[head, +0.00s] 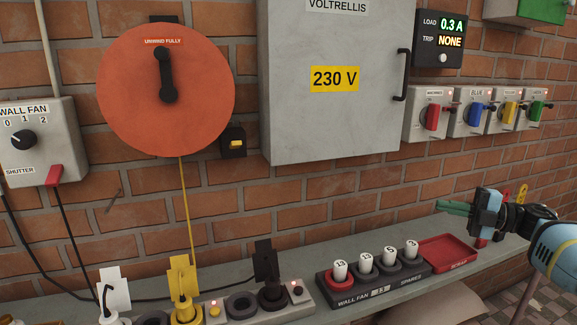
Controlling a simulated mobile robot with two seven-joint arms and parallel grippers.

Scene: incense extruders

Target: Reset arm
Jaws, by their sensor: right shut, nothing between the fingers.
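My right gripper (440,207) comes in from the right above the bench. Its green fingers point left and are shut with nothing between them. It hangs over the red tray (447,254), apart from it and from the wall. My right arm (556,250) shows at the right edge. My left gripper is not in view.
A grey bench (225,268) runs along the brick wall. It bears a socket strip (300,297) with plugs and a dark fuse holder (345,291) with several numbered white fuses. Above are a grey cabinet (335,120), an orange reel (200,95) and several coloured switches (431,118).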

